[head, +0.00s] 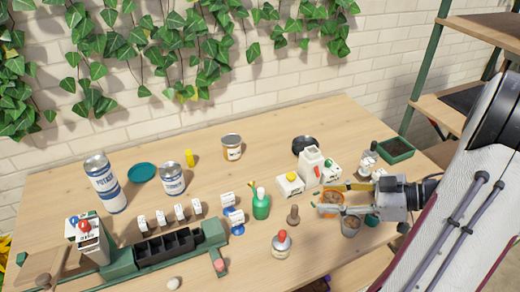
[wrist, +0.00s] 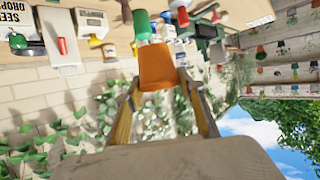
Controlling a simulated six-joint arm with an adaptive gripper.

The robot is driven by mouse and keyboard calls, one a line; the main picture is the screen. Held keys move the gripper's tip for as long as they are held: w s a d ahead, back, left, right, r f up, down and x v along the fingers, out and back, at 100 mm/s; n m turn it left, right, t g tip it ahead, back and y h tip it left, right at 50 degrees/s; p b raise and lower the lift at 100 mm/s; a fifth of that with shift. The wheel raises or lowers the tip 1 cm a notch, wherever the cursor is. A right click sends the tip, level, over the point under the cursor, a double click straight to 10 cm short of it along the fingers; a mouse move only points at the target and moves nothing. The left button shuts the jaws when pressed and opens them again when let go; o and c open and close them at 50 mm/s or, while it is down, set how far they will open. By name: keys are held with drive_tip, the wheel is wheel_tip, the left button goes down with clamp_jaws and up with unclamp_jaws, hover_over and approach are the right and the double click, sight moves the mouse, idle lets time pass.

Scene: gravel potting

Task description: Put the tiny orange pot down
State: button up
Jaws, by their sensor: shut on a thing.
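The tiny orange pot (head: 332,203) is at the right of the table in the head view, with brown material showing inside its rim. My gripper (head: 340,197) reaches in from the right and is shut on it. In the wrist view the orange pot (wrist: 157,68) sits between the two fingers of my gripper (wrist: 160,88). I cannot tell whether its base touches the table.
A brown peg-like object (head: 293,215) and a green container (head: 261,207) stand to the left. White boxes (head: 290,185) and a dark bowl (head: 304,146) lie behind. The front right table has some bare wood.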

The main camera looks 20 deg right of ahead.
drive_tip(key=w+d+r+m+t+h, duration=0.15)
drive_tip(key=w+d+m+h, duration=0.3)
drive_tip(key=w, duration=0.75)
drive_tip(key=w+d+r+m+t+h, duration=0.1)
drive_tip(key=w+d+r+m+h, duration=0.3)
drive_tip(key=w, duration=0.9)
drive_tip(key=w+d+m+t+h, duration=0.1)
drive_tip(key=w+d+m+h, duration=0.35)
drive_tip(key=w, duration=0.75)
drive_tip(key=shift+w+a+f+h, duration=0.7)
drive_tip(key=shift+w+a+f, duration=2.15)
drive_tip(key=shift+w+a, duration=2.4)
drive_tip(key=shift+m+g, duration=0.3)
drive_tip(key=shift+g, duration=0.05)
drive_tip(key=shift+s+a+f, duration=0.1)
drive_tip(key=shift+s+f, duration=0.05)
drive_tip(key=shift+f, duration=0.7)
drive_tip(key=shift+s+a+f, duration=0.15)
drive_tip(key=shift+f, duration=0.65)
drive_tip(key=shift+s+a+f, duration=0.1)
drive_tip(key=shift+s+f, duration=0.05)
drive_tip(key=shift+f, duration=0.7)
drive_tip(key=shift+f, duration=3.1)
drive_tip(key=shift+f, duration=1.9)
